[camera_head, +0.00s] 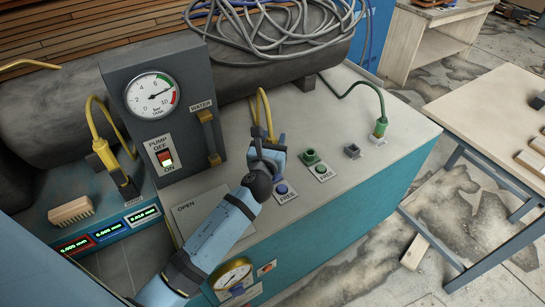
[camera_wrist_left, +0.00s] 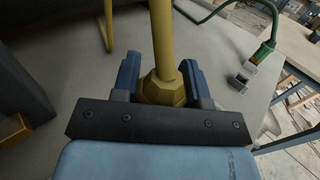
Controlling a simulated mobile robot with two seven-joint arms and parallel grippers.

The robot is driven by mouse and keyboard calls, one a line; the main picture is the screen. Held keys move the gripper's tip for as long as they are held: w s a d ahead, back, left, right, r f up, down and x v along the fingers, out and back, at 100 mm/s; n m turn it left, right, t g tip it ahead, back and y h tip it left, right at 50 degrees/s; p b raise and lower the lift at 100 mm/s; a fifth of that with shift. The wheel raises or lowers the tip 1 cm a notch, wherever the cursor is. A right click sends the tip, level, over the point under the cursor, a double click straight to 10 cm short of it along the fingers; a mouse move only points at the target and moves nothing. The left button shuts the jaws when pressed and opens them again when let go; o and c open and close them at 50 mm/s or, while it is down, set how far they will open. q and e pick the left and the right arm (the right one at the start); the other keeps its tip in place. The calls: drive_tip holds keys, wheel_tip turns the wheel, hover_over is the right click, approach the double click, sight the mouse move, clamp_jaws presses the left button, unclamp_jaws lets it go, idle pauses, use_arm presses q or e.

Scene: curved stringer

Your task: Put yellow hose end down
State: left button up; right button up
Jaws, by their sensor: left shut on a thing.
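The yellow hose end (camera_wrist_left: 161,88) is a faceted yellow fitting with its hose (camera_wrist_left: 163,40) rising upward from it. My left gripper (camera_wrist_left: 162,78) is shut on this fitting, with one blue-grey finger on each side. In the head view the left gripper (camera_head: 268,152) is over the grey top of the teal cabinet, just behind the blue port marked FREE (camera_head: 284,190). The yellow hose (camera_head: 264,110) shows above the gripper there, but the fitting is mostly hidden by the fingers and wrist. I cannot tell whether its lower end touches anything. My right gripper is not in view.
A green port marked FREE (camera_head: 320,169) stands to the right. A green hose end (camera_head: 380,126) stands farther right. The dark pump panel (camera_head: 165,110) with gauge and switch rises at the left. Another yellow connector (camera_head: 105,152) is beside it. Grey hoses (camera_head: 270,35) lie coiled on the tank.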

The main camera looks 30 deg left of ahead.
use_arm(q)
wheel_tip(320, 180, down, 5)
drive_tip(key=shift+f+b, duration=0.15)
drive_tip(key=shift+b, duration=0.8)
drive_tip(key=shift+f, duration=0.15)
drive_tip(key=shift+f, duration=0.15)
drive_tip(key=o, duration=1)
drive_tip(key=b+v, duration=0.1)
drive_tip(key=v, duration=1.1)
drive_tip(key=shift+b, duration=0.3)
